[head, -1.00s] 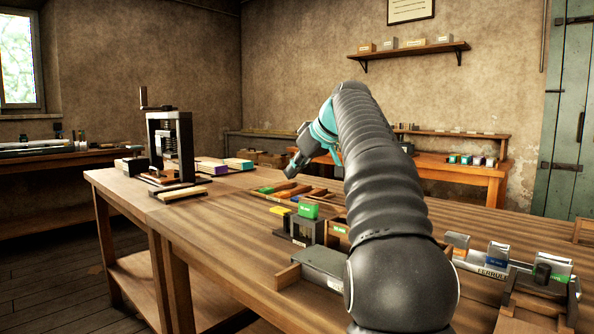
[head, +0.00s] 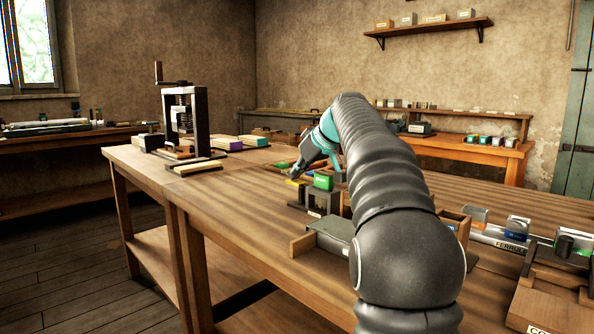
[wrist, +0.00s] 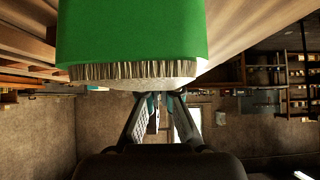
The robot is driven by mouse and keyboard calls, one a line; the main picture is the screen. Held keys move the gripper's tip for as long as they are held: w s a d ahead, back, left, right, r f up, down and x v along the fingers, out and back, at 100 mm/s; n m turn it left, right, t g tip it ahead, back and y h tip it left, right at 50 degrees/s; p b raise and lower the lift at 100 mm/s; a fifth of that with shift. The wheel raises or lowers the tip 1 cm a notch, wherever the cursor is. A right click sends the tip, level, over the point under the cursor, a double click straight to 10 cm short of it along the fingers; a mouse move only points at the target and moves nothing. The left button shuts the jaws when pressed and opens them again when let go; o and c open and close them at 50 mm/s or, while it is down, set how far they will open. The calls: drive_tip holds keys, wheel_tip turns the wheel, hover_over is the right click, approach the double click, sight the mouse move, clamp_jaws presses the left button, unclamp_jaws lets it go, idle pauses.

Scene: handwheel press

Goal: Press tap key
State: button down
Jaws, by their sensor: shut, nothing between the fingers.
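My gripper (head: 294,173) is shut and empty, pointing down and to the left over the workbench. A green block with a pale label (head: 323,181) sits on a dark slotted holder (head: 322,198), just in front of and right of the fingertips. In the wrist view, a large green piece with a bristly grey edge (wrist: 130,35) fills the top middle, beyond the gripper fingers (wrist: 158,100); I cannot tell whether they touch. No part is clearly marked as the tap key, and I cannot pick it out.
The handwheel press (head: 190,122) stands at the bench's far left. A grey box (head: 333,233) lies in front of the holder. A rail labelled FERRULE (head: 505,242) with small blocks is at right. The bench's left front surface is clear.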

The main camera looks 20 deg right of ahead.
sight(305, 184)
drive_tip(key=shift+w+a+f, duration=0.1)
drive_tip(key=shift+w+f, duration=0.2)
drive_tip(key=shift+f, duration=0.6)
drive_tip(key=r+p, duration=0.2)
drive_tip(key=r, duration=0.1)
drive_tip(key=w+r+p, duration=0.1)
drive_tip(key=r, duration=0.1)
drive_tip(key=shift+a, duration=0.3)
drive_tip(key=s+d+r, duration=0.2)
drive_tip(key=s+r, duration=0.2)
drive_tip(key=r, duration=0.4)
drive_tip(key=shift+s, duration=0.2)
drive_tip(key=shift+r, duration=0.1)
